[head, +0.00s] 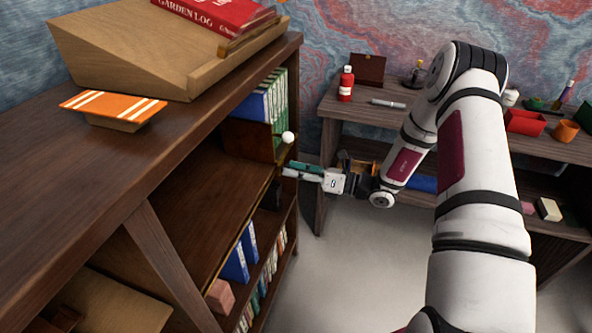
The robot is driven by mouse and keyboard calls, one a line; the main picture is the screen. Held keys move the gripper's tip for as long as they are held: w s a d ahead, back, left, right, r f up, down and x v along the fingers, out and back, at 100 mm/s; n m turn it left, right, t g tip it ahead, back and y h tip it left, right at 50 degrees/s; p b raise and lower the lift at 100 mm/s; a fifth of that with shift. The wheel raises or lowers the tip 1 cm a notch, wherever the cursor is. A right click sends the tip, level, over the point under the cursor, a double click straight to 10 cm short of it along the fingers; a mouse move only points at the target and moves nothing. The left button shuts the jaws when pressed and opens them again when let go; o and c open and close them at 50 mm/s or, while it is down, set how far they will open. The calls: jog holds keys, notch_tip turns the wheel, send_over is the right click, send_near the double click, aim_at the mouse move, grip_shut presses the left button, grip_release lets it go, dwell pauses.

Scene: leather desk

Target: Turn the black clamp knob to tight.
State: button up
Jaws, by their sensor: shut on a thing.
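My gripper (290,170) reaches in from the right to the end of the bookcase, at the edge of its upper compartment. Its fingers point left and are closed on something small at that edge. This seems to be the black clamp knob, but the fingers hide it and it is too small to make out. I cannot tell how far the knob is turned. A white ball (287,137) stands just above the fingertips, apart from them.
The wooden bookcase (190,130) fills the left, with green and blue books (268,105) behind the gripper. A sloped wooden desk stand (130,45) and an orange striped piece (112,104) are on top. A side table (340,130) holds a red bottle (346,84). Floor between is clear.

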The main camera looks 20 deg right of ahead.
jog(key=m+p, duration=0.2)
jog(key=m, duration=0.9)
jog(key=shift+m, duration=0.3)
dwell(0.4)
jog(key=o, duration=1.2)
jog(key=shift+c, duration=0.2)
jog(key=shift+d, duration=0.15)
jog(key=v, duration=1.2)
